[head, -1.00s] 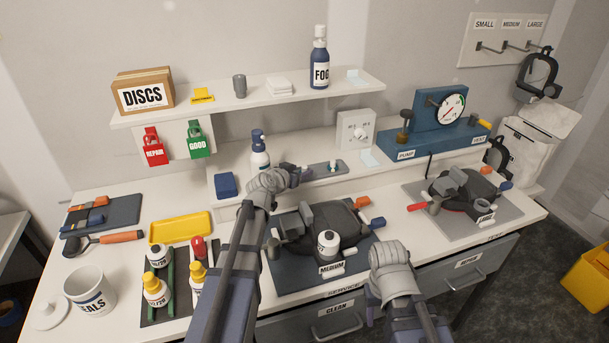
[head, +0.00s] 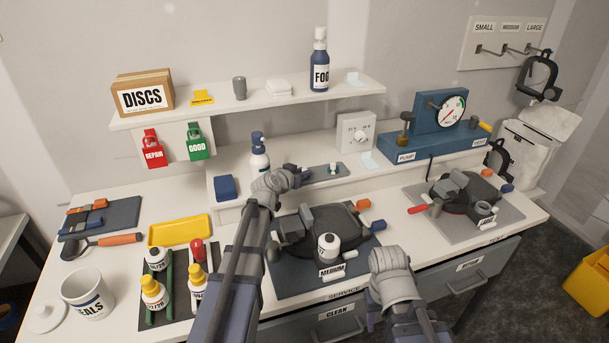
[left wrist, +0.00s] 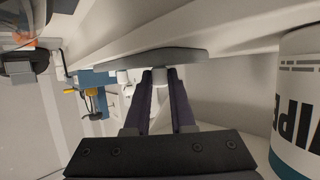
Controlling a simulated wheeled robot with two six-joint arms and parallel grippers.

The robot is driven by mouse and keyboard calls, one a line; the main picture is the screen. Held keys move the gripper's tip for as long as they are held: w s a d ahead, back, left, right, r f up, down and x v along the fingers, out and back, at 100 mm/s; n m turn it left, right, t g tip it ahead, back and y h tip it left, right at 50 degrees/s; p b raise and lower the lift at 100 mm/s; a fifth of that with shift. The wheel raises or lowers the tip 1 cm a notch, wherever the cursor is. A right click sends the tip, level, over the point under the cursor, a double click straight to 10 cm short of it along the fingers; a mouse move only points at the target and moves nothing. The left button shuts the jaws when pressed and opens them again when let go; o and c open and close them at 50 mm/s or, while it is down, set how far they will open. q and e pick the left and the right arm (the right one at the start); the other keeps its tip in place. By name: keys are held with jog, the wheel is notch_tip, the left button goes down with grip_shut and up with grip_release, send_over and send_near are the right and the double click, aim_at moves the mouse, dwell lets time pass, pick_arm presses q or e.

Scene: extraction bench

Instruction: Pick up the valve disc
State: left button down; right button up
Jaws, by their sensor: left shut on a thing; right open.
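My left gripper (head: 304,177) reaches to the small grey mat (head: 326,171) on the low riser at the back of the bench. In the left wrist view its two dark fingers (left wrist: 161,78) are shut on a small pale piece (left wrist: 160,75), apparently the valve disc. The mat (left wrist: 130,60) shows there nearly edge-on at the fingertips, and I cannot tell whether the piece touches it. In the head view the held piece is too small to make out. My right arm stands at the front edge, right of the medium mask; its fingers are hidden behind the wrist.
A small white-and-teal part (head: 333,168) lies on the mat. The yellow tray (head: 180,230) is empty.

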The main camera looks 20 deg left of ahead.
dwell(0.4)
pick_arm(q)
notch_tip(320, 180, up, 10)
jog(key=p, duration=1)
